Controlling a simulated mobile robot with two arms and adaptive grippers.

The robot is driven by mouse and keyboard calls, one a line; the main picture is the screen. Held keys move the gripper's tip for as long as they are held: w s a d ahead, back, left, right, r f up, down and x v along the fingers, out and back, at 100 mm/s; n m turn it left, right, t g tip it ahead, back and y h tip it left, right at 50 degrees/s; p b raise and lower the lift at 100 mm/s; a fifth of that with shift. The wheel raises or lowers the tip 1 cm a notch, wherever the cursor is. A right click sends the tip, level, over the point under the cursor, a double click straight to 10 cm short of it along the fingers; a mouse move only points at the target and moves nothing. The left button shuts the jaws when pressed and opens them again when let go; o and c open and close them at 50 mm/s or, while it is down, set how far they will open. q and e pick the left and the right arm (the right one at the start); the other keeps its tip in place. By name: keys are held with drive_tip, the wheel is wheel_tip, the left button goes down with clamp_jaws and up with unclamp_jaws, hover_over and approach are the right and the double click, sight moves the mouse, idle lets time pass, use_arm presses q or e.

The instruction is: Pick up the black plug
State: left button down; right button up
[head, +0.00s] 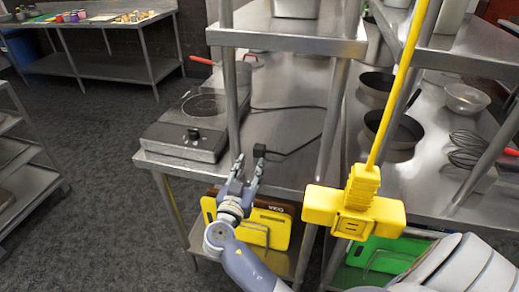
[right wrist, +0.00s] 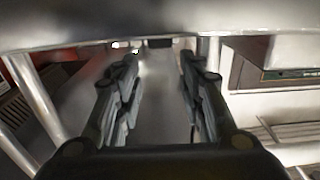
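The black plug (head: 259,150) is a small dark block near the front edge of the steel counter (head: 285,173), with its black cord running back and to the right. My right gripper (head: 250,163) is open and empty at the counter's front edge. Its fingers point toward the plug, which shows just beyond the tips, near the right-hand one. In the right wrist view the two fingers (right wrist: 158,62) are spread apart. A small dark shape at the counter edge ahead, between them, looks like the plug (right wrist: 158,43). My left gripper is not in view.
A hot plate (head: 187,128) stands left of the plug. Shelf posts (head: 231,105) rise close to the gripper. A yellow hanging power outlet (head: 355,207) is to the right. Yellow (head: 265,232) and green (head: 385,254) boards stand below. Pans (head: 394,128) and whisks lie further right.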

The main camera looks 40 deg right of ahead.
sight(258, 153)
drive_tip(key=shift+f, duration=0.8)
drive_tip(key=shift+p+x, duration=0.4)
drive_tip(key=shift+x, duration=0.55)
drive_tip(key=p+x, duration=0.1)
drive_tip(key=x, duration=0.4)
drive_tip(key=shift+p, duration=0.4)
drive_tip(key=shift+w+d+f, duration=0.1)
drive_tip(key=shift+w+d, duration=0.15)
drive_tip(key=shift+w, duration=0.1)
drive_tip(key=c, duration=0.7)
